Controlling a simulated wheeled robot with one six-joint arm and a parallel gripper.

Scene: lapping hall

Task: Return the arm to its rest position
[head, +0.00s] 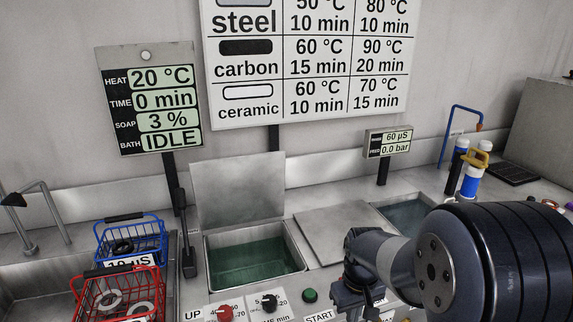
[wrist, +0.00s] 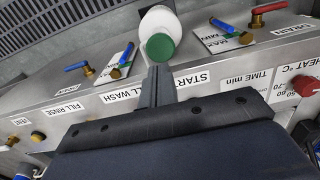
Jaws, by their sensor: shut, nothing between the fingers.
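My gripper (wrist: 160,84) is in the wrist view, its fingers shut together with nothing between them. It points at a front panel with labels such as FILL WASH, FILL RINSE and START. In the head view my dark arm fills the lower right, and the fingertips are hidden there.
An open bath (head: 255,265) holds greenish liquid beside a closed lid (head: 340,232). Blue (head: 160,247) and red (head: 78,300) baskets with rings stand at left. Valve handles (wrist: 268,9) stick out from the panel. A display (head: 388,142) stands behind.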

